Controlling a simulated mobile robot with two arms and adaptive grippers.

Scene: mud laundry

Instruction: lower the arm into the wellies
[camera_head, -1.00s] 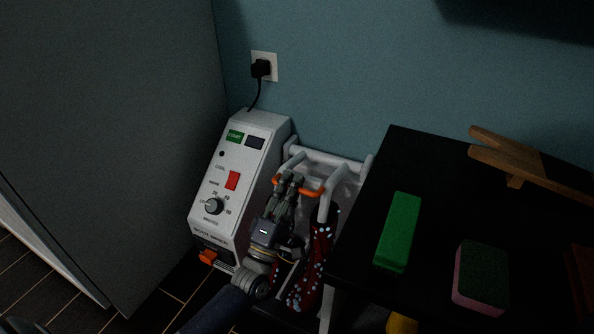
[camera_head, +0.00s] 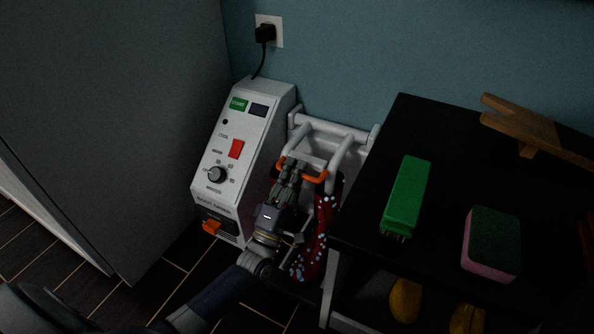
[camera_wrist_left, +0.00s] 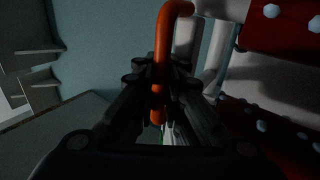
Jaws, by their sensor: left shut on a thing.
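A pair of dark red wellies with pale dots (camera_head: 314,243) stands low beside the white boot dryer; the wrist view shows them at the right (camera_wrist_left: 285,28). The dryer's arm is of white tubes (camera_head: 341,152) with an orange bar (camera_head: 316,179) across it, above the boots. My left gripper (camera_head: 292,166) is shut on the orange bar, which runs between its fingers in the wrist view (camera_wrist_left: 163,60). The gripper and tubes partly hide the boots, so I cannot tell how far the tubes reach into them. My right gripper is not in view.
The dryer's control box (camera_head: 240,165), with a red switch and a dial, stands left of my gripper. A black-topped table (camera_head: 450,160) at the right holds a green brush (camera_head: 407,195), a sponge (camera_head: 491,243) and a wooden piece (camera_head: 530,130). A grey cabinet (camera_head: 110,120) stands at the left.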

